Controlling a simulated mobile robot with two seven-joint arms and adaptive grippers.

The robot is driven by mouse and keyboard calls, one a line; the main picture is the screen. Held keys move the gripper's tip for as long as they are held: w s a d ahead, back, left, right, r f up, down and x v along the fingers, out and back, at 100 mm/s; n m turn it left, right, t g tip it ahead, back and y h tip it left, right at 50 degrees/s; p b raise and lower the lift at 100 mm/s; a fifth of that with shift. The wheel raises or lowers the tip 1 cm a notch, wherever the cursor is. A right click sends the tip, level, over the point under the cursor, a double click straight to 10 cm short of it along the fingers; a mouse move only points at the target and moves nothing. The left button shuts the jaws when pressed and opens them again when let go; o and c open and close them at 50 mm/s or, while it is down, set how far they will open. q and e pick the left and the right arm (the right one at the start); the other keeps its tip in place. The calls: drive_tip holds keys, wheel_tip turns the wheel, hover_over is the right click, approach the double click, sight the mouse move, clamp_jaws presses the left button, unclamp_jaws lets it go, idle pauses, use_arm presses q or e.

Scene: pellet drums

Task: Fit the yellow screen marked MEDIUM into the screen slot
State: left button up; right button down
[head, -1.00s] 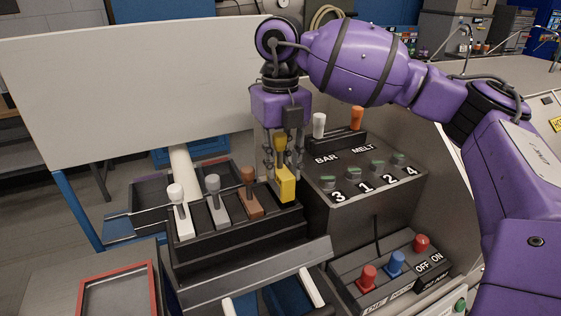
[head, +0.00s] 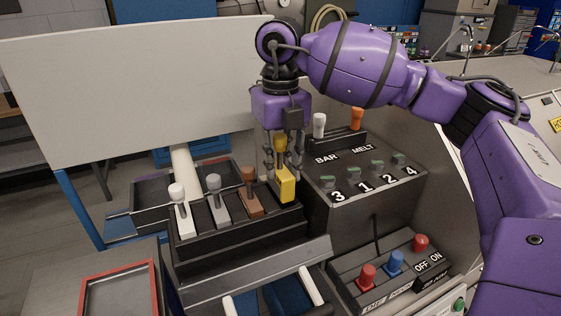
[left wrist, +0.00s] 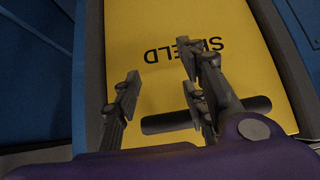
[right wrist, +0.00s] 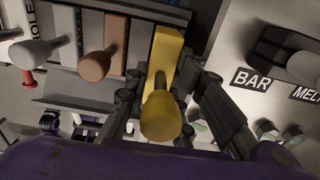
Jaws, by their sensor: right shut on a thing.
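The yellow screen (head: 286,184) has an upright yellow knob and stands at the right end of the black rack (head: 238,238). Its marking does not show. My right gripper (head: 281,150) is above it, shut on the knob. In the right wrist view the yellow knob (right wrist: 160,117) sits between the fingers. White, grey and brown screens (head: 250,205) stand in the rack to its left. My left gripper (left wrist: 160,98) is open and empty, in front of a yellow panel marked SHIELD (left wrist: 180,60). Which opening is the screen slot, I cannot tell.
Right of the rack is a console (head: 375,178) with green numbered switches and the BAR and MELT levers. A box with red and blue buttons (head: 395,262) stands in front of it. A large pale panel (head: 140,90) stands behind the rack.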

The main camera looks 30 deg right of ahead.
sight(280, 136)
use_arm(q)
drive_tip(key=shift+w+f+b, duration=0.15)
drive_tip(key=shift+b, duration=0.15)
use_arm(e)
drive_tip(key=shift+f, duration=1.75)
use_arm(q)
drive_tip(key=shift+s+f, duration=0.5)
use_arm(e)
drive_tip(key=shift+f, duration=1.05)
drive_tip(key=c, duration=1.4)
unclamp_jaws()
wheel_tip(280, 136, up, 12)
drive_tip(key=shift+r, duration=0.1)
